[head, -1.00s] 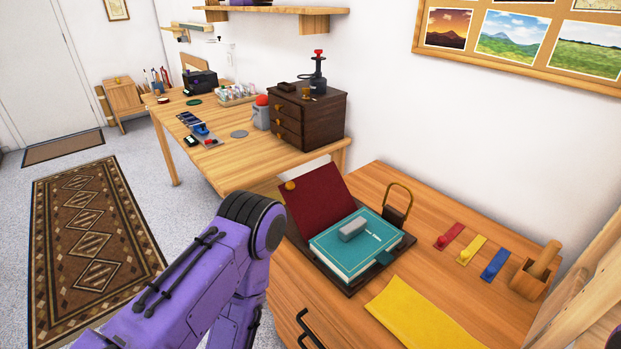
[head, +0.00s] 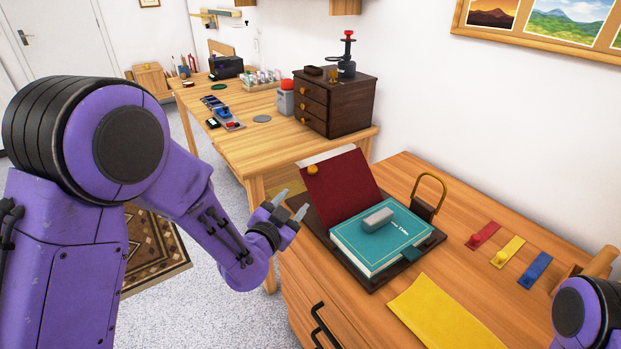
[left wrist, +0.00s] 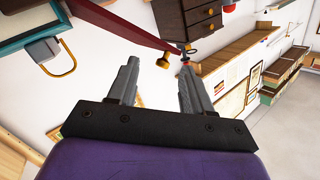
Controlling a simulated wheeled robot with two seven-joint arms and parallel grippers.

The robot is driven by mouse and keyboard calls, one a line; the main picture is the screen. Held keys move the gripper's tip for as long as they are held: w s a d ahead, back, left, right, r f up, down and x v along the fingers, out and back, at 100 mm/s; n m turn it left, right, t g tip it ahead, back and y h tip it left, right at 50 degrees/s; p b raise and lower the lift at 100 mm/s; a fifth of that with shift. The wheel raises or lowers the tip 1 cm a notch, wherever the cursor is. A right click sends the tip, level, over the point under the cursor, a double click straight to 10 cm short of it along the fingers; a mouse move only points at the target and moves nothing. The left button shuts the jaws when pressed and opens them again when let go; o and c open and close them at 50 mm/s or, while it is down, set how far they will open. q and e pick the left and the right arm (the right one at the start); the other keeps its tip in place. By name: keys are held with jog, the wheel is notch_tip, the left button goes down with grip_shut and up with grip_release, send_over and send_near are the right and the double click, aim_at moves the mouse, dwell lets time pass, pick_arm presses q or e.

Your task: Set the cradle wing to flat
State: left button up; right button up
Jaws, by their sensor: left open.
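The cradle stands on the wooden cabinet top, with its dark red wing (head: 343,189) tilted up at the far left. In the left wrist view the fingers (left wrist: 158,85) point toward the wing's edge (left wrist: 120,28) and knob (left wrist: 163,63). Only part of my right arm shows, at the lower right.
A brass-coloured loop (head: 432,186) stands behind the book. Red, yellow and blue tabs (head: 507,251) lie to the right. A yellow cloth (head: 440,312) lies in front. A second table (head: 235,145) with a dark drawer box (head: 335,103) stands behind.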

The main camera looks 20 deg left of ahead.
aim_at(310, 172)
pick_arm(q)
jog(key=shift+m+t+h, duration=0.3)
jog(key=shift+m+h, duration=0.1)
jog(key=shift+m, duration=0.2)
jog(key=w+r, duration=0.1)
jog(key=w, duration=0.2)
jog(key=w+d+r, duration=0.1)
jog(key=w, duration=0.3)
jog(key=w+r, duration=0.1)
jog(key=w, duration=0.3)
jog(key=shift+w+d, duration=0.2)
jog(key=shift+d, duration=0.15)
grip_shut()
